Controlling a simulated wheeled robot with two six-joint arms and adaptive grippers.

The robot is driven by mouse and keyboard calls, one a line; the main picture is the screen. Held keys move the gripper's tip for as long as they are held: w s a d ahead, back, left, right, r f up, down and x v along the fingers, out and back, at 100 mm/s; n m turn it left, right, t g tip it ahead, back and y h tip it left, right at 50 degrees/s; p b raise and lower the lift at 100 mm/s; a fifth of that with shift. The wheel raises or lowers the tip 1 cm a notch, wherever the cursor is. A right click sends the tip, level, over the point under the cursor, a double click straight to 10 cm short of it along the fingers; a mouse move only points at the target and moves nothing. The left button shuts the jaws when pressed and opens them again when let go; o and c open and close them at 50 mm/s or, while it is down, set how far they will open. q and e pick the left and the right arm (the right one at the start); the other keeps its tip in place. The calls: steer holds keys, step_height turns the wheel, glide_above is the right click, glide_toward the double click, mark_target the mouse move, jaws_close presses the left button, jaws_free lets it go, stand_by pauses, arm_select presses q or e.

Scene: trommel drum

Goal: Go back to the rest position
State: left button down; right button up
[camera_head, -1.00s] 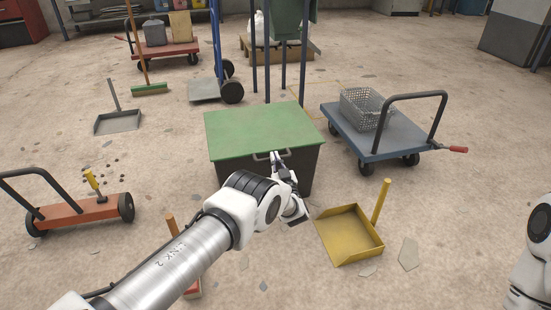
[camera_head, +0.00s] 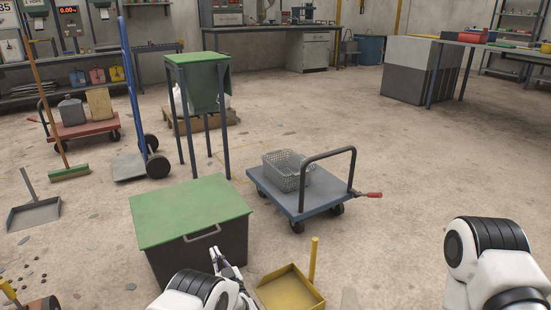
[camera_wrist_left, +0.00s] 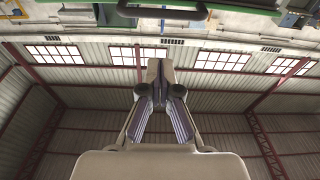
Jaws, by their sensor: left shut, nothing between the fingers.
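My left gripper (camera_head: 220,262) is in front of the dark bin with the green lid (camera_head: 190,208), just below the lid's grey handle (camera_head: 202,233) in the head view. In the left wrist view the two fingers of my left gripper (camera_wrist_left: 157,70) meet at the tips, with nothing between them. A green edge with a dark handle bar (camera_wrist_left: 160,12) crosses the top of that view, apart from the fingertips. My right arm (camera_head: 490,260) shows at the lower right of the head view; its gripper is out of the picture.
A blue platform cart (camera_head: 325,190) with a wire basket (camera_head: 287,171) stands right of the bin. A yellow dustpan (camera_head: 290,290) lies on the floor in front. A green hopper on legs (camera_head: 203,85) stands behind. The floor at the right is clear.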

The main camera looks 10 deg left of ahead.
arm_select(q)
steer(key=a+r+m+p, duration=0.2)
steer(key=a+r, duration=0.3)
steer(key=r, duration=0.1)
steer(key=s+f+m+g+h+p, duration=0.15)
steer(key=s+f+g+h, duration=0.3)
steer(key=s, duration=0.75)
steer(key=s+f+m+g+h+p, duration=0.1)
steer(key=s+f+m+g+h, duration=0.35)
steer(key=s, duration=0.85)
steer(key=s+d+f+n+g+h, duration=0.1)
steer(key=s+d+g+h, duration=0.2)
steer(key=s, duration=0.8)
steer(key=s+d+f+g, duration=0.1)
steer(key=s+d+g, duration=0.3)
steer(key=s, duration=0.8)
step_height(320, 180, up, 38)
steer(key=a+p, duration=0.1)
steer(key=p, duration=3.7)
steer(key=shift+w+r, duration=0.2)
steer(key=shift+w, duration=0.15)
steer(key=shift+a, duration=0.1)
